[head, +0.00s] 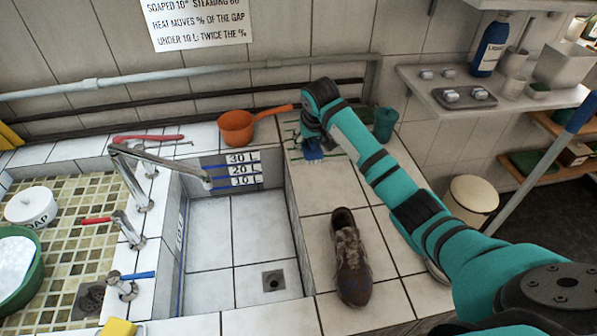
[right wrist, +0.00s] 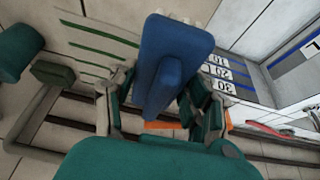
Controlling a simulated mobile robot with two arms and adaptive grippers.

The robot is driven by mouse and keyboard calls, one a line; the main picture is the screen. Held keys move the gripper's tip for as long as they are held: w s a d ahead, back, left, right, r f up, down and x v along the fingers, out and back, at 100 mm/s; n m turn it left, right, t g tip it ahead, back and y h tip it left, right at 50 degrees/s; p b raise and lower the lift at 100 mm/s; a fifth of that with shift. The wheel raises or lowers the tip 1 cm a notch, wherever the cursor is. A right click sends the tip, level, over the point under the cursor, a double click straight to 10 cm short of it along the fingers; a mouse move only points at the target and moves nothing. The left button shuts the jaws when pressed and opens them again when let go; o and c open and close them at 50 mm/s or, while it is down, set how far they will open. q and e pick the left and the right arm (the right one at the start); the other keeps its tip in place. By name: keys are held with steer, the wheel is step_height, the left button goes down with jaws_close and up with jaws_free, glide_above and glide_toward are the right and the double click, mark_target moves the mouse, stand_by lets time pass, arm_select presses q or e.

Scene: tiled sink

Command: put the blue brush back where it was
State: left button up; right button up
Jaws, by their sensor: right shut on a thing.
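My right gripper (head: 312,137) reaches over the tiled ledge to the right of the basin and is shut on the blue brush. In the head view the blue brush (head: 313,152) shows as a small patch below the fingers, partly hidden by them. In the right wrist view the blue brush (right wrist: 176,58) sits between the two fingers, with pale bristles at its far edge. Green stripes (right wrist: 97,42) are marked on the tile beside it. I cannot tell whether the brush touches the tile. My left gripper is not in view.
A green cup (head: 385,123) stands right of the gripper, near the wall. An orange pan (head: 237,129) lies left, its handle pointing toward the gripper. A brown shoe (head: 350,258) lies on the ledge nearer me. The tiled basin (head: 222,240) is empty.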

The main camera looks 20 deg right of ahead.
glide_above(309, 171)
steer(key=s, duration=0.2)
steer(key=f, duration=0.4)
steer(key=shift+w+a+f, duration=0.1)
steer(key=shift+w+a, duration=0.15)
step_height(309, 171, down, 4)
steer(key=shift+w+p, duration=0.1)
steer(key=shift+p, duration=0.35)
steer(key=shift+f, duration=0.15)
steer(key=shift+f, duration=0.25)
steer(key=o, duration=0.8)
steer(key=shift+c, duration=0.2)
steer(key=o, duration=0.4)
steer(key=shift+f, duration=0.1)
steer(key=shift+c, duration=0.2)
